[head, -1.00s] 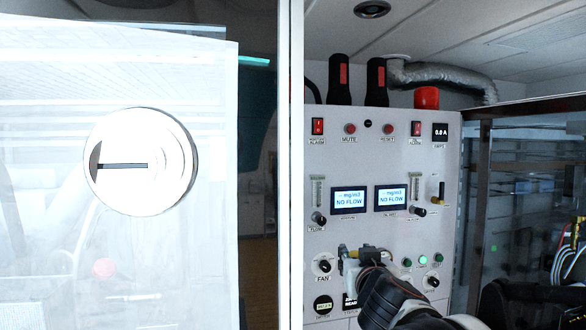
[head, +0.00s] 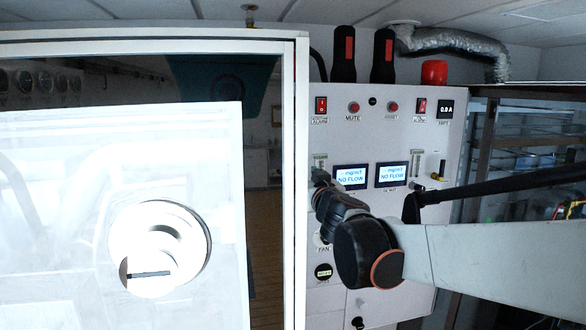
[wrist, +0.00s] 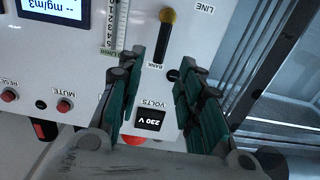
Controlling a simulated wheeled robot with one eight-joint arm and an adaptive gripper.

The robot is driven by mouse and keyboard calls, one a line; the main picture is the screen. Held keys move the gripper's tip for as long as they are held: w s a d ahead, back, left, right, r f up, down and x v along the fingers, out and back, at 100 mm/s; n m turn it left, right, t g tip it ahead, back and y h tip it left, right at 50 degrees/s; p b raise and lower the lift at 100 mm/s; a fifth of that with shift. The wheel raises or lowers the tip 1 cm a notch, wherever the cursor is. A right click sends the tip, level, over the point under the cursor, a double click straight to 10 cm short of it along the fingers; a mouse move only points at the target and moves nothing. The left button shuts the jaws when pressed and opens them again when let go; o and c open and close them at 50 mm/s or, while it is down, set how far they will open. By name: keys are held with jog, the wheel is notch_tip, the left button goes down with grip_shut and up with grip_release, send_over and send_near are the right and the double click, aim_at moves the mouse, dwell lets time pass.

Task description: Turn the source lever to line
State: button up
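My gripper (wrist: 162,62) is open, with green pads on either side of the area just below the stem; nothing is held. I cannot tell how far the tips are from the panel. In the head view my gripper (head: 318,178) is at the panel's left edge, and the door frame hides that lever.
The pale door frame (head: 301,200) stands close to my gripper on the left. A 230 V display (wrist: 149,119) sits below the lever in the wrist view. A scale (wrist: 114,28) is beside the source lever.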

jog(key=p+x, duration=0.1)
jog(key=x, duration=0.8)
jog(key=shift+s+d, duration=0.1)
grip_shut()
